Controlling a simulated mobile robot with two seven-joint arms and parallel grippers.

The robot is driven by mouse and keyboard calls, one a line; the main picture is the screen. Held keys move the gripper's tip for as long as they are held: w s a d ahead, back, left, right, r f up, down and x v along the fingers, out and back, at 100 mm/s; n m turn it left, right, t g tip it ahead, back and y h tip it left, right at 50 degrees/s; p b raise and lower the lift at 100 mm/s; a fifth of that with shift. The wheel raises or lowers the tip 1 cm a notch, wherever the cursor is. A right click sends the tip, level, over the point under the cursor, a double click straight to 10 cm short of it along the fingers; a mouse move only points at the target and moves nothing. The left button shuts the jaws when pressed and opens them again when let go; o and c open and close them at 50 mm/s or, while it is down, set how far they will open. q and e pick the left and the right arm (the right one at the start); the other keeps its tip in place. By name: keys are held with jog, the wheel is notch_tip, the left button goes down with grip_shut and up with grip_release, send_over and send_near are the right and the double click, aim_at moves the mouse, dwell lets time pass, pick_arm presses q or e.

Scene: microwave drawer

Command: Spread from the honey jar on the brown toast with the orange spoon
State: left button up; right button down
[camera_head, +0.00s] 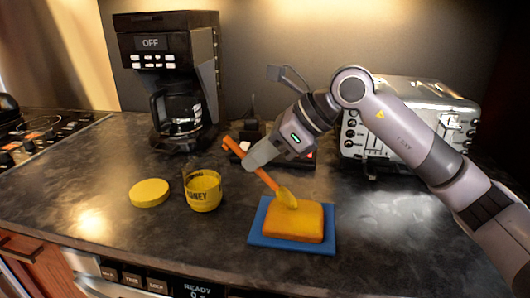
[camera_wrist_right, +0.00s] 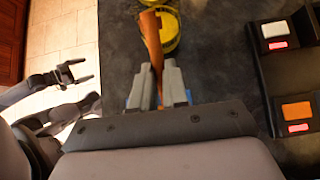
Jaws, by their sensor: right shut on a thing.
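The orange spoon (camera_head: 264,178) is held by my right gripper (camera_head: 252,162) around its handle. The spoon slants down to the right, and its yellow-coated bowl is at the top of the toast, seemingly touching it. The brown toast (camera_head: 293,222) looks golden-orange and lies on a blue board (camera_head: 262,241). The honey jar (camera_head: 203,192) stands upright and open, left of the toast. In the right wrist view the spoon (camera_wrist_right: 151,38) rises between the fingers of my right gripper (camera_wrist_right: 160,88), partly hiding the jar (camera_wrist_right: 170,30). My left gripper (camera_wrist_right: 84,71) is open and empty, off to the side.
A yellow lid (camera_head: 150,192) lies left of the jar. A coffee maker (camera_head: 172,75) stands at the back, and a silver toaster (camera_head: 425,125) stands behind my right arm. A stove (camera_head: 35,135) is at the left. The dark counter (camera_head: 95,215) is clear at front left.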

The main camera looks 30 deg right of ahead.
aim_at(262, 170)
jog(key=shift+w+a, duration=0.4)
jog(key=shift+a, duration=0.15)
jog(key=shift+s, duration=0.1)
jog(key=shift+s+d+f+b, duration=0.1)
jog(key=shift+s+d+b, duration=0.1)
jog(key=shift+s+d, duration=0.25)
jog(key=shift+s+d+b, duration=0.2)
jog(key=shift+s+d, duration=0.05)
jog(key=shift+d, duration=0.3)
jog(key=shift+s+d, duration=0.1)
jog(key=shift+d, duration=0.15)
jog(key=shift+s+d+b, duration=0.55)
jog(key=shift+s+d, duration=0.25)
jog(key=shift+d, duration=0.2)
jog(key=shift+w+a+r, duration=0.1)
jog(key=shift+a+r, duration=0.05)
jog(key=shift+r, duration=0.05)
